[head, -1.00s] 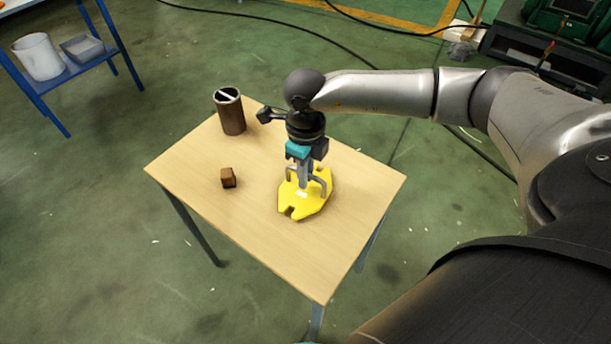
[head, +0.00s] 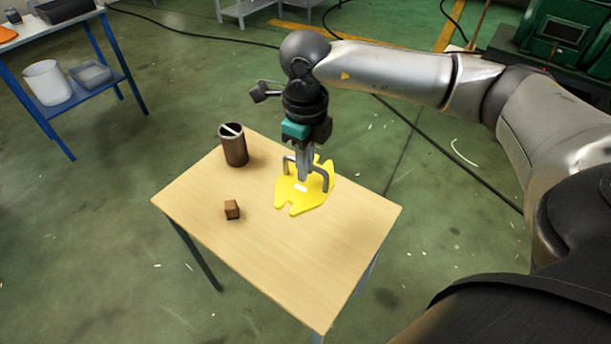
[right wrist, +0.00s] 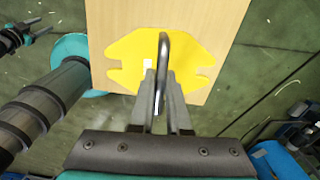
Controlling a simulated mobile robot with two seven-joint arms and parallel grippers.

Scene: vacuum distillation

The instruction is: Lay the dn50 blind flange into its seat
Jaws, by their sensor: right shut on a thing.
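I see no seat that I can identify.
On the wooden table (head: 270,255) stand a brown cup (head: 234,150) with a light bar across its mouth and a small brown block (head: 232,209). The table's front is clear. A blue shelf unit (head: 110,50) with white containers stands at the left.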

